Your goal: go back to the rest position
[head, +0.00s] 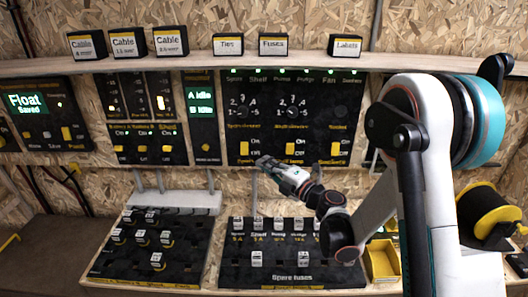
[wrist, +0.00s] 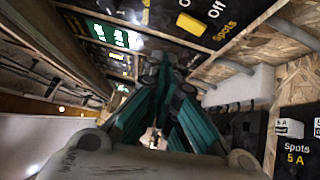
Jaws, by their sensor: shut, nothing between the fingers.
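My gripper (head: 264,162) is at the end of my arm in the head view, in front of the lower edge of the switch panel (head: 240,110). In the wrist view my gripper (wrist: 165,62) shows its teal fingers converging at the tips. The fingers are shut with nothing between them. The gripper appears apart from the panel, though the exact gap is hard to tell. My arm hides part of the right side of the panel in the head view.
A spare fuses board (head: 230,278) and a black board with several small blocks (head: 110,268) lie below. A yellow bin (head: 383,262) and a yellow spool (head: 487,212) are at the right. A shelf (head: 210,61) above holds several labelled boxes.

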